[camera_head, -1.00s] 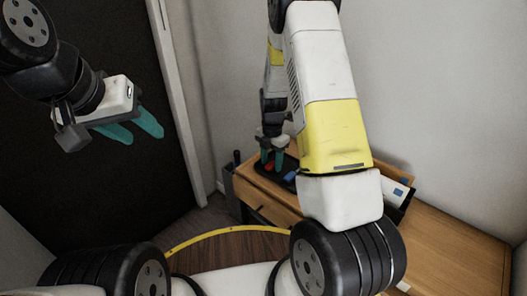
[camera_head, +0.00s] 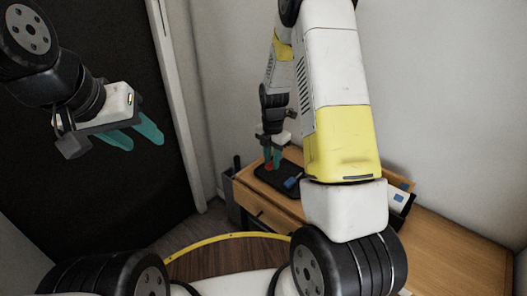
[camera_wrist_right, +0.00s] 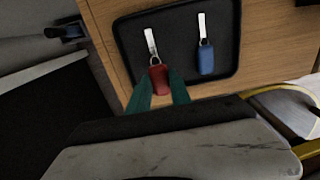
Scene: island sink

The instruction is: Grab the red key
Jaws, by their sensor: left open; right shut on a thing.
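The red key (camera_wrist_right: 158,79) has a red fob and a pale metal strip. My right gripper (camera_wrist_right: 160,84) is shut on its fob, with a green finger on each side. The red fob also shows small between the fingers in the head view (camera_head: 268,166). The key is over the black tray (camera_wrist_right: 178,28); it appears slightly raised, but the gap is hard to judge. A blue key (camera_wrist_right: 206,61) lies in the tray, to the right of the red one. My left gripper (camera_head: 140,138) is open and empty, in the air at the left.
The tray rests on a wooden cabinet (camera_head: 450,240) against the wall. A holder with white and blue items (camera_head: 398,198) stands to its right. A dark bin (camera_head: 229,190) is beside the cabinet. A dark door (camera_head: 110,190) is behind my left gripper.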

